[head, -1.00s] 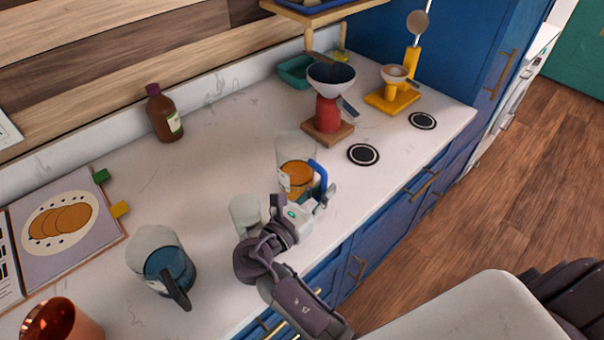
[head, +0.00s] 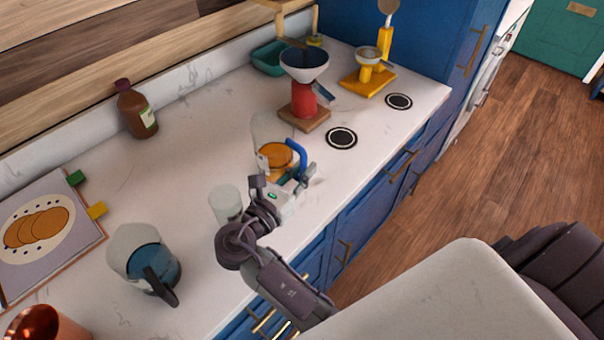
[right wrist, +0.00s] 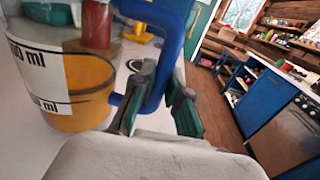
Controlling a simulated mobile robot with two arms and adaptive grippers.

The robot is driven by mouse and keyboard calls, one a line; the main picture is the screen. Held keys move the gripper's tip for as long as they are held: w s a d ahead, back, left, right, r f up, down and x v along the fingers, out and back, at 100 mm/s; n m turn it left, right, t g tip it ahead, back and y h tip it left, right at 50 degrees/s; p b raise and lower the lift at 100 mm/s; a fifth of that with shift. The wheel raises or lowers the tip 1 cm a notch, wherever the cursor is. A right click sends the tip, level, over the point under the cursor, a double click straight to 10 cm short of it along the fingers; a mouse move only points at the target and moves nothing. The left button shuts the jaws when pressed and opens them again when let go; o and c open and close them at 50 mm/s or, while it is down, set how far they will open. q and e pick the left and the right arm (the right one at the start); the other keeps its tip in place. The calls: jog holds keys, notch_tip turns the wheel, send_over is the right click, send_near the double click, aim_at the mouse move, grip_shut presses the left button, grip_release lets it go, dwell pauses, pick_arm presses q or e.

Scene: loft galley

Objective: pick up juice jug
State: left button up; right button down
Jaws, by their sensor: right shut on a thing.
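The juice jug (head: 274,158) is clear with orange juice in it and a blue handle on its right side. It stands upright on the counter, and I cannot tell whether its base has left the surface. In the right wrist view the jug (right wrist: 85,85) fills the left side, with a white "ml" label. My right gripper (head: 301,173) is at the handle. In the right wrist view its fingers (right wrist: 156,98) are shut on the lower part of the blue handle, one on each side. My left gripper is not in view.
A clear glass (head: 226,204) stands close to my right arm. A dark-blue jug (head: 150,265), brown bottle (head: 136,112), red scale with a bowl (head: 304,97) and yellow stand (head: 367,84) are on the counter (head: 195,150). A black-and-white disc (head: 341,138) lies right of the jug.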

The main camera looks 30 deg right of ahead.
notch_tip(320, 180, up, 2)
jog(key=shift+r, duration=0.15)
jog(key=s+d+r, duration=0.3)
jog(key=d+r, duration=0.4)
jog(key=d, duration=0.4)
jog(key=shift+s+b, duration=0.25)
jog(key=shift+b, duration=0.05)
